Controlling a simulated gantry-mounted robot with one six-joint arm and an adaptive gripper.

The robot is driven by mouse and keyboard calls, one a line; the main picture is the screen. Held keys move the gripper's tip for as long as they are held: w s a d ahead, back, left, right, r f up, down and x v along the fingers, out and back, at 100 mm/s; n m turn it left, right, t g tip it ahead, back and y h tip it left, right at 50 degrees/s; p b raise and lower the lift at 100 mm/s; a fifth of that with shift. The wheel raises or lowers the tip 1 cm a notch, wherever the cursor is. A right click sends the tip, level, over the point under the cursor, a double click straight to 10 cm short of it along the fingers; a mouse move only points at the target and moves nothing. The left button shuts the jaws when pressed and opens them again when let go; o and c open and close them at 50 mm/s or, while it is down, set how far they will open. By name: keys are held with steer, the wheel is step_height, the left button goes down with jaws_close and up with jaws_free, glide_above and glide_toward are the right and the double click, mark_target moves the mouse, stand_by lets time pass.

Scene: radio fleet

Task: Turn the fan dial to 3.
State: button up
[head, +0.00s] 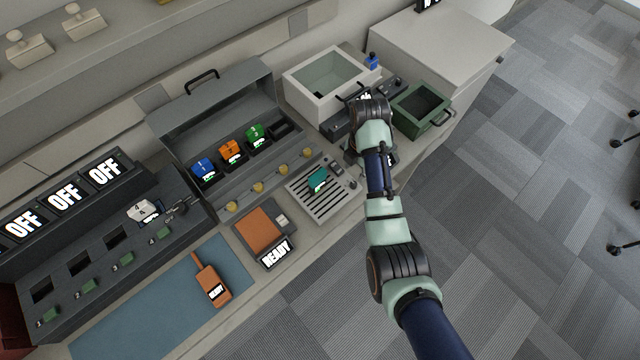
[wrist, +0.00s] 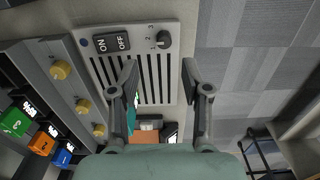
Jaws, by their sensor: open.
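The fan unit (wrist: 112,72) is a pale panel with dark slots, and it also shows on the bench in the head view (head: 330,207). Its fan dial (wrist: 163,39) is a small dark round knob at the top right of the panel in the wrist view, with small marks on its left side. I cannot read its setting for sure. A black ON/OFF switch (wrist: 111,42) sits left of it. My gripper (wrist: 160,76) is open and empty above the panel. In the wrist view the dial shows beyond the fingertips, between their lines, and looks untouched. In the head view my arm hides the fingertips.
A teal object (head: 318,179) rests on the slots. A grey case (head: 222,115) with blue, orange and green radios and yellow knobs stands alongside. Carpet lies beyond the bench edge.

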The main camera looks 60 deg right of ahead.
mark_target(354, 184)
steer(key=shift+s, duration=0.1)
steer(key=shift+s+f, duration=0.15)
steer(key=shift+f, duration=0.05)
step_height(354, 184, down, 8)
steer(key=shift+r+b, duration=0.25)
steer(key=shift+b, duration=0.6)
jaws_close()
